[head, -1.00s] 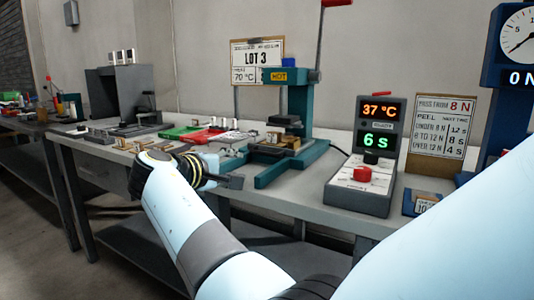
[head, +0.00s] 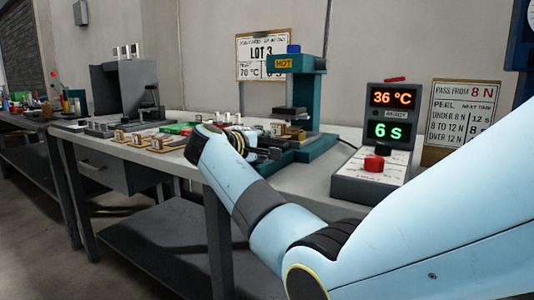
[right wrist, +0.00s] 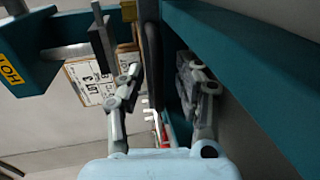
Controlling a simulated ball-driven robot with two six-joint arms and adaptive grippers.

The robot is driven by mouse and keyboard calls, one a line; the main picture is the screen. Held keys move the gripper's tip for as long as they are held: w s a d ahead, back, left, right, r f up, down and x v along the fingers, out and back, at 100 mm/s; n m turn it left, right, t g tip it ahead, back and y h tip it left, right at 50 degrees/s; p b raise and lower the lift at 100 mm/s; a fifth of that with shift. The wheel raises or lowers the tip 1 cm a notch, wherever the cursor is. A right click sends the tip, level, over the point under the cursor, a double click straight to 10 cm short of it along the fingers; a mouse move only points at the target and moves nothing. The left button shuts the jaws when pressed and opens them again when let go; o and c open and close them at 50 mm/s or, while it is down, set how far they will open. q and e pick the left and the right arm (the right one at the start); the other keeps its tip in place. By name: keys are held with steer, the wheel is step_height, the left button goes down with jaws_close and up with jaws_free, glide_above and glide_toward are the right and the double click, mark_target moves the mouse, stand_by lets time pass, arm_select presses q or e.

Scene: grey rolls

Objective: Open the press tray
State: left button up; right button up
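The teal heated press (head: 312,95), marked HOT, stands on the bench, with a dark block above a tan piece (head: 291,133) low in its frame. My right gripper (head: 270,152) is at the front left of the press base, partly hidden by its own wrist. In the right wrist view my right gripper (right wrist: 158,85) has its fingers spread, one on each side of a dark upright bar (right wrist: 151,45). The bar seems not to be touched by either finger. I cannot tell whether it is part of the press tray. My left gripper is not in view.
A timer box (head: 388,135) reads 36 °C and 6 s, right of the press. Small blocks on tan bases (head: 140,140) line the bench's front edge. Green and red mats (head: 180,127) lie behind them. The teal press arm (right wrist: 250,70) runs close beside the right finger.

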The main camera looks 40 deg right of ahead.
steer(key=shift+w+d, duration=0.1)
steer(key=shift+d, duration=0.1)
jaws_close()
stand_by(0.5)
